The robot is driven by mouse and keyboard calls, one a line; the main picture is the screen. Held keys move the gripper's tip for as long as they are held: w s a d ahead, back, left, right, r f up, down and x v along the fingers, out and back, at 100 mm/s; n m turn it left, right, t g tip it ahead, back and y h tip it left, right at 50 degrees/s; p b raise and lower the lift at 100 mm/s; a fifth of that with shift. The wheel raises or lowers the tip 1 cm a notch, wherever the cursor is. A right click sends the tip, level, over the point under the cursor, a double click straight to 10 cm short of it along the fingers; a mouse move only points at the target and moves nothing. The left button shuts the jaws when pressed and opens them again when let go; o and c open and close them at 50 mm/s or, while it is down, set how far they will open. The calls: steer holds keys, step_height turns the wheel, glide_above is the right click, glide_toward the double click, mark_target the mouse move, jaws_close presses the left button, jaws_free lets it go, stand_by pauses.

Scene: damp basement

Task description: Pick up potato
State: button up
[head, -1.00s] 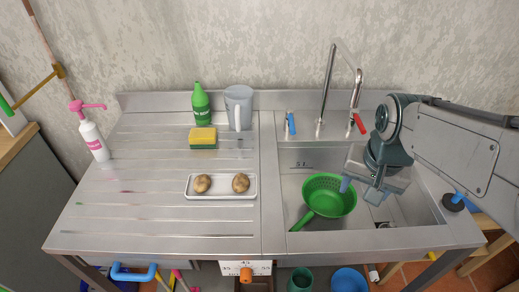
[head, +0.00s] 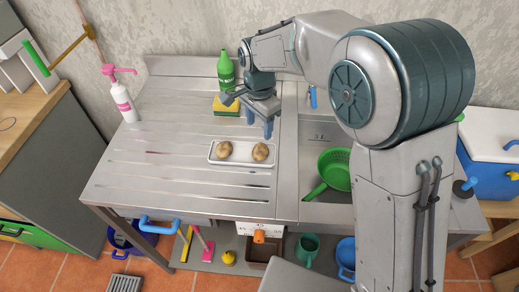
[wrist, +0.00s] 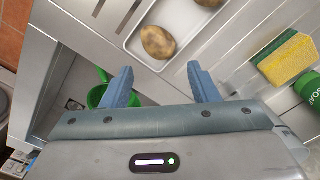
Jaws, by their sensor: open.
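Two brown potatoes lie apart on a white tray (head: 240,163) on the steel drainboard. In the head view one is the left potato (head: 225,149) and the other the right potato (head: 261,152). In the wrist view one potato (wrist: 158,42) lies just ahead of the gap between my fingers, and the other is cut by the top edge (wrist: 209,2). My gripper (head: 258,132) is open and empty, above the drainboard close behind the right potato. Its two blue fingers also show in the wrist view (wrist: 162,88).
A yellow-green sponge (head: 227,105) and a green bottle (head: 226,72) stand behind the tray, close to my gripper. A green colander (head: 335,169) sits in the sink at right. A pink-topped pump bottle (head: 122,95) is at far left. The drainboard left of the tray is clear.

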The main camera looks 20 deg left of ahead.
mark_target(260, 147)
step_height(260, 147, down, 10)
steer(key=shift+d+f+p, duration=0.1)
steer(key=shift+p, duration=1.1)
steer(key=c, duration=0.6)
